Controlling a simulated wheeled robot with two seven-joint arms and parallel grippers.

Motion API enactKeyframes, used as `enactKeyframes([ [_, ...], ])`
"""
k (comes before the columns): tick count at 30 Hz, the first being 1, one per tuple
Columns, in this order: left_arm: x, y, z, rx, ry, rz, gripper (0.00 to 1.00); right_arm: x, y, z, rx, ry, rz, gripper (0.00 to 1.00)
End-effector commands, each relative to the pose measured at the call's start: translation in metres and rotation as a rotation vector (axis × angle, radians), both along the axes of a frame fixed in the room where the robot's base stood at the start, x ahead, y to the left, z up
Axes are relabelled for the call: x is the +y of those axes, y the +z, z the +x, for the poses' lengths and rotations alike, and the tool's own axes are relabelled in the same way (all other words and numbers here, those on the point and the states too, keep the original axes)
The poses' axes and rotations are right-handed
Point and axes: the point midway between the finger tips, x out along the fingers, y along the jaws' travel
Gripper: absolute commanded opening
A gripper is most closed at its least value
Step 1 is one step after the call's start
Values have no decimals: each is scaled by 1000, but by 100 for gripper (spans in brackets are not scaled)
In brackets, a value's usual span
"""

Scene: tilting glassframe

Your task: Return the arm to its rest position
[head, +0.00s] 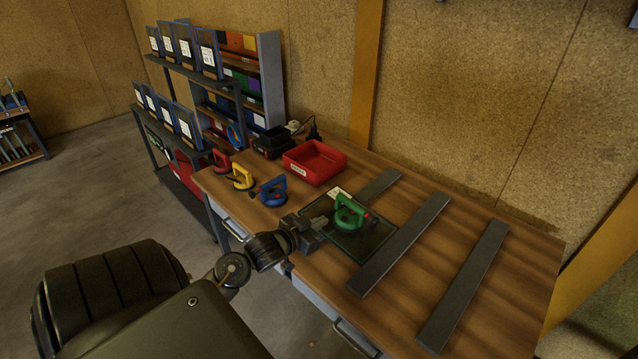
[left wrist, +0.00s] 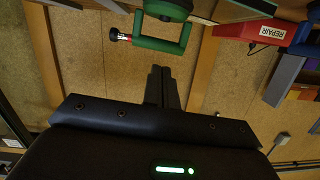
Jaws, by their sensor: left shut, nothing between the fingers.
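My left arm comes in from the lower left in the head view. Its gripper (head: 318,226) is at the near edge of the wooden workbench (head: 480,235), just left of a green suction lifter (head: 349,212). The lifter sits upright on a dark glass pane (head: 362,240) lying on the bench. In the left wrist view the gripper fingers (left wrist: 161,84) are together and empty. The green lifter's handle (left wrist: 160,44) is just beyond the fingertips, and a gap shows between them. My right gripper is in neither view.
Grey bars (head: 402,243) lie across the bench at right. Blue (head: 272,191), yellow (head: 241,177) and red (head: 221,161) lifters line its left end. A red bin (head: 314,163) stands at the back. A rack with framed panels (head: 207,55) is beyond.

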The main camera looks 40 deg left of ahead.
Motion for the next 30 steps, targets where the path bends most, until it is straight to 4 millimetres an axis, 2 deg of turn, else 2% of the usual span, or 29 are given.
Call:
enactKeyframes([
  [16,0,0,0,0,0,0,0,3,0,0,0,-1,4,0],
  [20,-11,-11,-7,46,7,5,0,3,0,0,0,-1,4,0],
  [23,-37,-38,-30,170,24,19,0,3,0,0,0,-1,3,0],
  [27,-87,-78,-86,423,36,38,0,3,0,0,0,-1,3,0],
  [30,-115,-94,-123,570,26,41,0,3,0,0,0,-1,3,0],
])
